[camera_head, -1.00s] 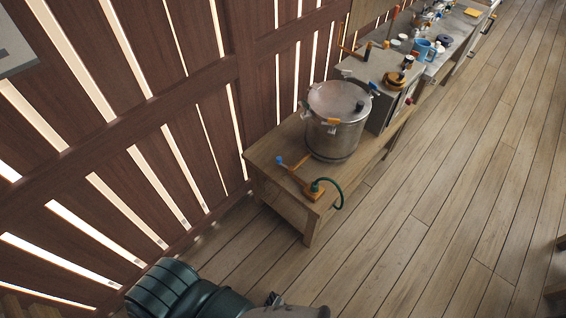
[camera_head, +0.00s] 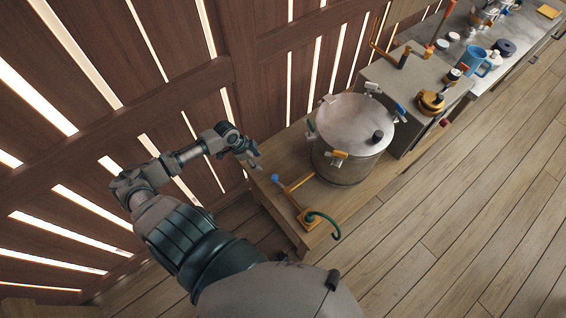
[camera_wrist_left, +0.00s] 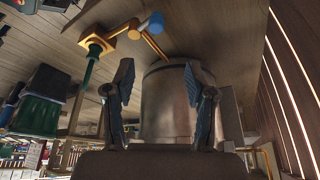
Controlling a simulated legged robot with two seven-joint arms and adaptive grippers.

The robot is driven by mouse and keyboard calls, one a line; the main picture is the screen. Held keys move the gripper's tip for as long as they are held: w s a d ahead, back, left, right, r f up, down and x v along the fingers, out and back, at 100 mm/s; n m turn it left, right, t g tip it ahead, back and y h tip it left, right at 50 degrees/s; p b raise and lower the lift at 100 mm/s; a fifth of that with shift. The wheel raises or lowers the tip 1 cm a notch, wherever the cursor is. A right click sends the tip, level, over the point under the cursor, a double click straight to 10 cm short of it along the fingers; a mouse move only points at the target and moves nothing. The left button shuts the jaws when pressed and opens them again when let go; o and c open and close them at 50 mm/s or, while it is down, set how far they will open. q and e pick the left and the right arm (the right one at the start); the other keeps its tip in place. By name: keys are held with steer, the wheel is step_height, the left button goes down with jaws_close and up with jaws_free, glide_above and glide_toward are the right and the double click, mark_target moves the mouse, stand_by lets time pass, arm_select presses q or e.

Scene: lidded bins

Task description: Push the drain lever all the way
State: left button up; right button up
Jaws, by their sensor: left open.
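The drain lever (camera_head: 290,193) is an orange arm with a blue tip on the near end of the wooden bench, with an orange base and a green hose (camera_head: 324,219). In the left wrist view the lever (camera_wrist_left: 153,42) shows above and beyond the fingers. A metal pot (camera_head: 352,128) with a lid stands behind it. My left gripper (camera_head: 253,158) is open and empty, to the left of the lever's blue tip and apart from it. In the left wrist view my open fingers (camera_wrist_left: 160,78) have the pot behind them. My right gripper is out of view.
The slatted wooden wall (camera_head: 180,60) runs close along the left of my arm. A grey block with orange fittings (camera_head: 430,102) stands beyond the pot. A blue mug (camera_head: 474,62) sits farther back on the counter. The plank floor (camera_head: 470,200) to the right is clear.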

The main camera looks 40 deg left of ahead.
arm_select(q)
steer(key=b, duration=0.1)
glide_toward(274, 177)
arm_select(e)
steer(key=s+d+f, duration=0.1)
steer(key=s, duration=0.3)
arm_select(q)
steer(key=b+x, duration=0.1)
steer(key=x, duration=0.8)
steer(key=shift+w+d+f, duration=0.1)
steer(key=shift+w+f, duration=0.05)
steer(key=shift+f, duration=0.1)
steer(key=shift+w+d+f, duration=0.15)
steer(key=shift+d+f, duration=0.1)
steer(key=shift+f, duration=0.15)
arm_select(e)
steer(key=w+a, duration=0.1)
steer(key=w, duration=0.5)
arm_select(q)
steer(key=shift+a, duration=0.1)
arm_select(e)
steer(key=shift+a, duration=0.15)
arm_select(q)
jaws_close()
